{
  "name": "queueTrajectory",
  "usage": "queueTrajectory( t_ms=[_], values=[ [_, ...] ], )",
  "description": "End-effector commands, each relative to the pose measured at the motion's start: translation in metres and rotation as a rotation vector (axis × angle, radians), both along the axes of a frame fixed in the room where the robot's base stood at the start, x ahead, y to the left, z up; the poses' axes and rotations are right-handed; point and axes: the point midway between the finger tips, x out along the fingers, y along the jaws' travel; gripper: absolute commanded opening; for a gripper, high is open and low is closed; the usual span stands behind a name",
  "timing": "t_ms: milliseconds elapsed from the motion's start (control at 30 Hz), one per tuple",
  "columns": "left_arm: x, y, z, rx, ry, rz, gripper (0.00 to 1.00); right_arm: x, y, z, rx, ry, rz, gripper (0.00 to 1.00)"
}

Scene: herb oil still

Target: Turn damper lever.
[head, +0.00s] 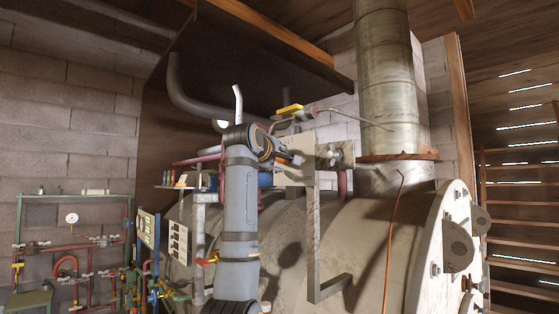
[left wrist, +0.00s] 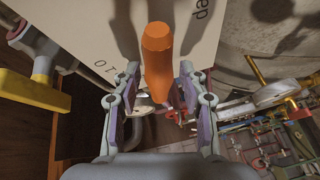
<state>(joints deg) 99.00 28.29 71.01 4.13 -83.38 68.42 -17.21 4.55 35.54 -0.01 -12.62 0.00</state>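An orange lever handle (left wrist: 157,58) stands in the middle of the left wrist view, in front of a pale plate (left wrist: 90,35) with partly visible printed lettering. My left gripper (left wrist: 157,92) has its two fingers spread on either side of the handle, with visible gaps, and does not appear to touch it. In the head view my left gripper (head: 290,158) is raised at the pale plate beside the stack, and the orange handle cannot be made out there. My right gripper is in neither view.
A yellow-handled valve (head: 290,111) is above the plate, and its handle (left wrist: 35,90) is at left in the wrist view. Pipework with a gauge (head: 71,218) is at left.

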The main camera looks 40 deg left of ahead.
Motion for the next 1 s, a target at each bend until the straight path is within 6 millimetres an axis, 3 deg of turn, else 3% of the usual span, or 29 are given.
queueTrajectory(
  t_ms=[300, 700, 1000],
  values=[
    [-0.006, -0.002, 0.001, 0.001, -0.002, 0.0, 0.43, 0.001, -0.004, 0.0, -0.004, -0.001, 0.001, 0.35],
    [-0.087, -0.037, 0.007, 0.002, -0.004, 0.001, 0.43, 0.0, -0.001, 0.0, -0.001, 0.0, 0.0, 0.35],
    [-0.11, -0.048, 0.008, 0.0, 0.0, 0.0, 0.43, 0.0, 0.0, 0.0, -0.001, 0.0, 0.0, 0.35]
  ],
)
